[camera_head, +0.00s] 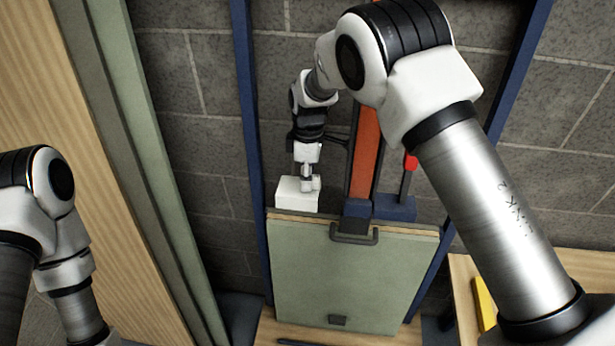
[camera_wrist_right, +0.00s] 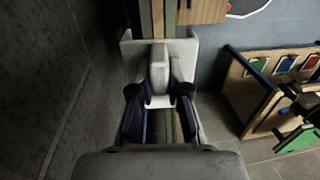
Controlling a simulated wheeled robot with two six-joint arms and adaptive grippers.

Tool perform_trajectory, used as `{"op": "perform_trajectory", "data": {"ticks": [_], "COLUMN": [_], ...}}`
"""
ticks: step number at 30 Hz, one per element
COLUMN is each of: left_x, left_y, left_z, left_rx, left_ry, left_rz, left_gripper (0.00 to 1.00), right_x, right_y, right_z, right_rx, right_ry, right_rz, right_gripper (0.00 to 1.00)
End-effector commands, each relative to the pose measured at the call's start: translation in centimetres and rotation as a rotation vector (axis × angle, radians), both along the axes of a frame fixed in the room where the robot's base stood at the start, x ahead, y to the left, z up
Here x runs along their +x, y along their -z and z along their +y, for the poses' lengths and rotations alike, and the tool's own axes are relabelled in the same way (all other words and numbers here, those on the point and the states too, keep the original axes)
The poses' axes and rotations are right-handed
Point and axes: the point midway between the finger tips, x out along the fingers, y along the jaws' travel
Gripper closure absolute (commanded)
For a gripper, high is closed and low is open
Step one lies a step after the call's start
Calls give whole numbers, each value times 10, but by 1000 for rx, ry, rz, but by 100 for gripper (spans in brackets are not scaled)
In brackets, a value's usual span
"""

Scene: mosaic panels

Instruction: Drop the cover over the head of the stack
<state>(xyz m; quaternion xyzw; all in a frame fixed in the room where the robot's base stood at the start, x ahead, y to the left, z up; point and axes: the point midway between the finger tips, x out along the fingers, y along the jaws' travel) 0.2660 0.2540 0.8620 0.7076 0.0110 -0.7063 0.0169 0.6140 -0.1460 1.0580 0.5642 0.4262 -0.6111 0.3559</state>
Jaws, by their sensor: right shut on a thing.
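The cover (camera_head: 297,195) is a small white block with a raised grip. My right gripper (camera_head: 307,184) is shut on that grip. In the right wrist view the cover (camera_wrist_right: 187,50) sits upright between the two dark fingers (camera_wrist_right: 160,95). The stack (camera_head: 345,275) is a set of green panels standing upright, with a pale wood layer along the top edge. The cover is at the left end of this top edge. In the wrist view the stack's edge (camera_wrist_right: 158,14) runs under the cover. I cannot tell whether the cover touches the stack. My left gripper is out of view.
A dark clamp (camera_head: 354,238) hooks over the middle of the stack's top, below an orange upright (camera_head: 364,155). Blue posts (camera_head: 247,130) flank the stack. A grey block wall (camera_head: 195,75) is close behind. A wooden rack (camera_wrist_right: 258,75) shows at the right in the wrist view.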

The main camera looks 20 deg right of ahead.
Motion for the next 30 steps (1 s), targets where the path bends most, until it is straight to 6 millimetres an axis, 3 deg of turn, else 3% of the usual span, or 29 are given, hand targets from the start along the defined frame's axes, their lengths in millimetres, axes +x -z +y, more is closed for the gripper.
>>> {"op": "perform_trajectory", "data": {"ticks": [15, 30], "left_x": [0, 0], "left_y": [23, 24], "left_z": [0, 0], "left_rx": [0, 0], "left_ry": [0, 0], "left_rz": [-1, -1], "left_gripper": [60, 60], "right_x": [-6, -6], "right_y": [53, 57], "right_z": [2, 2], "right_rx": [0, 0], "right_ry": [0, 0], "right_rz": [1, 0], "right_gripper": [100, 100]}}
